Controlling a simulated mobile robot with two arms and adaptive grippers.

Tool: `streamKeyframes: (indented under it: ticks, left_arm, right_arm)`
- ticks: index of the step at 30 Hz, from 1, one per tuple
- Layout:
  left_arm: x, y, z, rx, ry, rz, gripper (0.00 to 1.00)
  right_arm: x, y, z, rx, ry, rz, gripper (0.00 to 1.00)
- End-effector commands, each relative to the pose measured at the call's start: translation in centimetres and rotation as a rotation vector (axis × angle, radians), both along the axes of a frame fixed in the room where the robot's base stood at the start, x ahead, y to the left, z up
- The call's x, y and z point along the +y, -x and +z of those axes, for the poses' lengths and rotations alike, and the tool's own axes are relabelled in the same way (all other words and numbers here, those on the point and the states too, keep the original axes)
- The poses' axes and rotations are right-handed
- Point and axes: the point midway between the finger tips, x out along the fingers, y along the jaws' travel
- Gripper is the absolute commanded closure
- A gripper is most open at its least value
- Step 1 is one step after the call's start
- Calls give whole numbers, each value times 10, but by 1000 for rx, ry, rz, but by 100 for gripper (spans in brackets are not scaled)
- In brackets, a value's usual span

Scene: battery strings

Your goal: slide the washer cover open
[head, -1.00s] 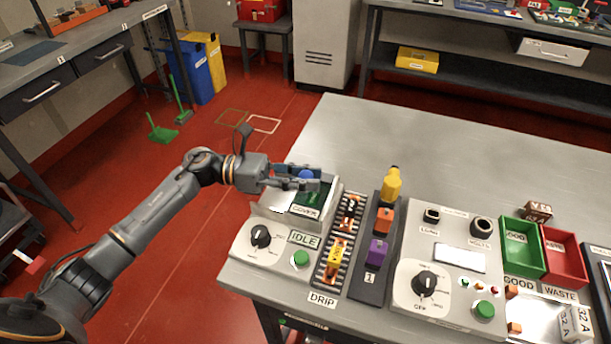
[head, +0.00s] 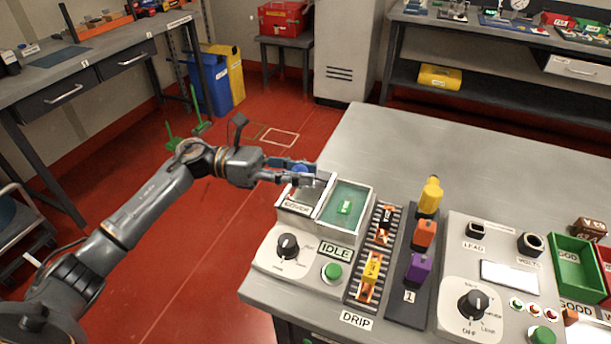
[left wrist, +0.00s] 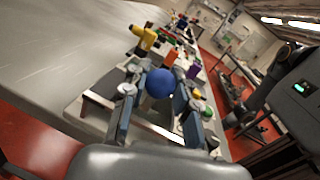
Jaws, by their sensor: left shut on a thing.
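The washer (head: 288,250) stands at the table's left end, with a dial, a green button and an "IDLE" label on its front. Its cover (head: 297,206), labelled "COVER", sits at the left side of the washer's top. The right part of the top is an open basin (head: 347,203) with a small green thing inside. My left gripper (head: 303,172) is shut on the cover's blue ball knob (left wrist: 160,83), which shows between the two fingers in the left wrist view. My right gripper is not in view.
Right of the washer are a drip rack (head: 374,260) with black and yellow clips, and a dark strip (head: 413,270) with yellow, orange and purple pieces. A tester panel (head: 490,290) and a green bin (head: 575,262) stand further right. The table's back is clear.

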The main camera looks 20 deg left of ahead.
Motion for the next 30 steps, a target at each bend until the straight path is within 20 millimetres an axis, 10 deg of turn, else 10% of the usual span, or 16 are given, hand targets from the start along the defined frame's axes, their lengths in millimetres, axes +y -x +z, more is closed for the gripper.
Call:
streamKeyframes:
  ticks: [3,4,7,20,30]
  left_arm:
    - [4,-2,1,-1,-2,9,100]
    - [4,-2,1,-1,-2,9,68]
    - [3,-2,1,-1,-2,9,48]
    - [11,0,0,0,-2,7,48]
    - [79,11,0,1,-2,12,48]
  right_arm:
    - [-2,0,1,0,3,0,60]
    - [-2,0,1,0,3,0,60]
    - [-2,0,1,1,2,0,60]
    - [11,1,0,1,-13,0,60]
    - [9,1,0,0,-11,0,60]
